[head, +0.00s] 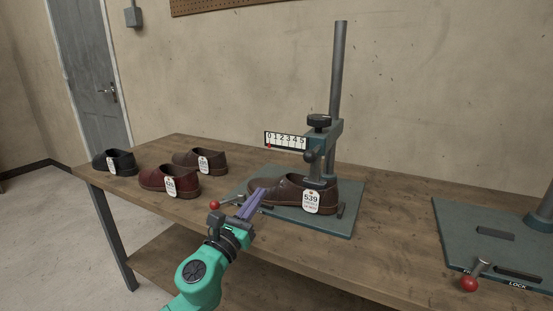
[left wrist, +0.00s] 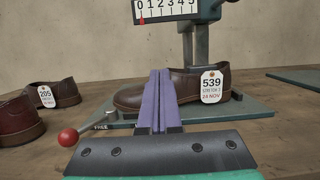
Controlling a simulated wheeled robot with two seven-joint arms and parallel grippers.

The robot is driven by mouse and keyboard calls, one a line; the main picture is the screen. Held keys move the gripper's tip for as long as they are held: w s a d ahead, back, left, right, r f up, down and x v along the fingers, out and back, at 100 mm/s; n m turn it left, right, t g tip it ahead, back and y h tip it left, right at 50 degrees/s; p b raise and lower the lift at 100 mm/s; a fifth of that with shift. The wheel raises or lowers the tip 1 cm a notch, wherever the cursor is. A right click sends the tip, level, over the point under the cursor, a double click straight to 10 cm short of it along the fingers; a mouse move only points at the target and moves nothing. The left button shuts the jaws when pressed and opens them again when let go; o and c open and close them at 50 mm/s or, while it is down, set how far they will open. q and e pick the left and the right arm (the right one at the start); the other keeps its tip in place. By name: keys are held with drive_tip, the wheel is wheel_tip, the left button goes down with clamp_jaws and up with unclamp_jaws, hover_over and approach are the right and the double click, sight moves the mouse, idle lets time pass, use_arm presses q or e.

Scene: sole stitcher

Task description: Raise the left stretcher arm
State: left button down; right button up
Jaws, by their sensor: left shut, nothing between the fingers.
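The left stretcher stands on a teal base plate (head: 345,217) with a tall grey post (head: 338,70). Its arm (head: 314,152) sits low on the post, down at a brown shoe (head: 275,190) tagged 539. The red pointer on its scale (head: 286,140) is at 0. A red-knobbed lever (head: 214,204) is at the plate's front left; in the left wrist view its knob (left wrist: 68,137) is beside the word FREE. My left gripper (head: 258,194) is shut and empty, its purple fingers in front of the shoe's toe; contact cannot be told. My right gripper is not in view.
Several tagged shoes stand left on the wooden table (head: 400,230), including a red one (head: 168,181) and a black one (head: 115,162). A second teal base (head: 460,235) at the right has a red-knobbed lever (head: 469,284) near LOCK. Bare table lies between the bases.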

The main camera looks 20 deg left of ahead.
use_arm(q)
drive_tip(key=w+r+p, duration=0.3)
drive_tip(key=w+r, duration=0.3)
drive_tip(key=w, duration=0.3)
drive_tip(key=shift+w+d+p, duration=0.3)
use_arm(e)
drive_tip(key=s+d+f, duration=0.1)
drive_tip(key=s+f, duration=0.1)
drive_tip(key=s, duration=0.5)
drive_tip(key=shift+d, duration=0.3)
use_arm(q)
drive_tip(key=shift+r, duration=0.2)
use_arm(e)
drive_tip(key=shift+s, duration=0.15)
use_arm(q)
drive_tip(key=shift+r+p, duration=0.95)
drive_tip(key=shift+p, duration=0.05)
wheel_tip(320, 180, up, 19)
drive_tip(key=p, duration=1.8)
hover_over(279, 147)
drive_tip(key=s, duration=0.2)
drive_tip(key=shift+a+f, duration=0.1)
drive_tip(key=shift+f, duration=0.05)
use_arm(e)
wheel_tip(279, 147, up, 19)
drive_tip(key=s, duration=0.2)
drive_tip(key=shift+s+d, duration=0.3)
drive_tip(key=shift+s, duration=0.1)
